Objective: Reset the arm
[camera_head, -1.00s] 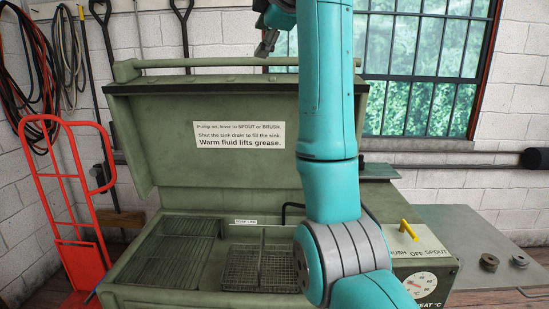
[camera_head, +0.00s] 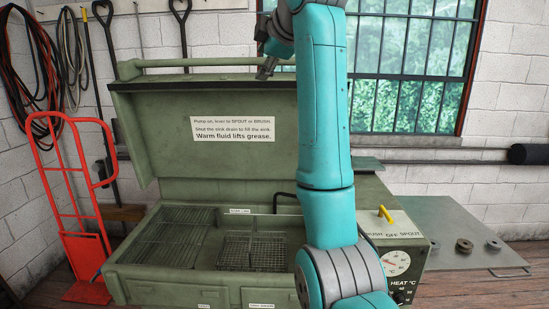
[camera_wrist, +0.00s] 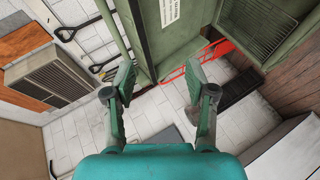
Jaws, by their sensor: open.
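My teal arm rises across the middle of the head view, in front of the green parts washer (camera_head: 165,272). My gripper (camera_head: 266,70) is up near the top edge of the washer's raised lid (camera_head: 200,110), partly cut off and small in that view. In the wrist view my gripper (camera_wrist: 160,92) has its two fingers spread wide apart with nothing between them. Below the fingers are the white block wall and part of the green washer (camera_wrist: 185,30).
A red hand truck (camera_head: 85,245) stands left of the washer. A yellow lever (camera_head: 385,214) and heat dial sit on its right side. A grey plate (camera_head: 450,240) with several small round parts lies at the right. A barred window (camera_head: 410,80) is behind.

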